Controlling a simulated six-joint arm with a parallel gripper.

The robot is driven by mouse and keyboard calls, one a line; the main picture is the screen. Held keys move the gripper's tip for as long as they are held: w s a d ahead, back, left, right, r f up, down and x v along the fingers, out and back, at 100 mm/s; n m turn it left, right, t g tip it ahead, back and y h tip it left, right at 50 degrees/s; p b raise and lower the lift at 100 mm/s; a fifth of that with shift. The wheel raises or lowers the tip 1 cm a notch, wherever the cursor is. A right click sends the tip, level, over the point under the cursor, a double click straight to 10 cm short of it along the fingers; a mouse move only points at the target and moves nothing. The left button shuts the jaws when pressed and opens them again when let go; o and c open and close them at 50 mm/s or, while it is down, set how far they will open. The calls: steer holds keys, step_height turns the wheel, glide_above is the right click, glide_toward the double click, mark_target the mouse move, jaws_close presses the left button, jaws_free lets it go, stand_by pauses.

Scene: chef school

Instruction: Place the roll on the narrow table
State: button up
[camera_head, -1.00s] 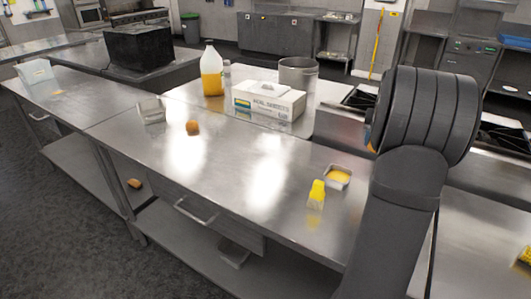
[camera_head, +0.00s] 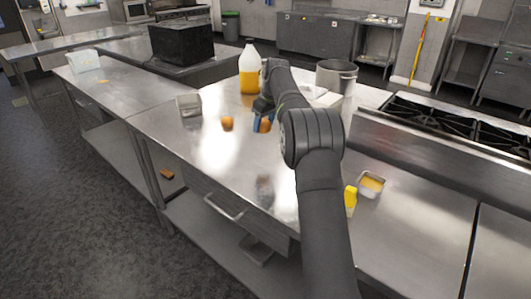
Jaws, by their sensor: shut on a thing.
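My gripper (camera_head: 263,119) has blue fingers and is in the middle of the head view, over the steel table (camera_head: 190,145). It is shut on a small orange-brown roll (camera_head: 265,126); the arm hides part of this area. The gripper is low over the table, but I cannot tell whether the roll touches the top. A second orange-brown round item (camera_head: 227,122) rests on the table just left of the gripper. I cannot tell which steel table is the narrow one.
A bottle of yellow liquid (camera_head: 249,72) and a large pot (camera_head: 336,78) stand behind the gripper. A metal container (camera_head: 189,105) is to the left. A yellow bottle (camera_head: 350,200) and a tray (camera_head: 371,184) are at right. The table's front left is clear.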

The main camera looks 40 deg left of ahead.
steer(key=s+a+n, duration=0.1)
steer(key=s+a, duration=0.2)
steer(key=a, duration=0.1)
glide_above(225, 151)
steer(key=d, duration=0.1)
step_height(225, 151, down, 7)
steer(key=shift+f, duration=2.1)
steer(key=shift+f, duration=0.2)
steer(key=o, duration=1)
steer(key=shift+c, duration=0.2)
steer(key=v, duration=1.2)
steer(key=shift+r, duration=0.25)
steer(key=shift+w, duration=0.1)
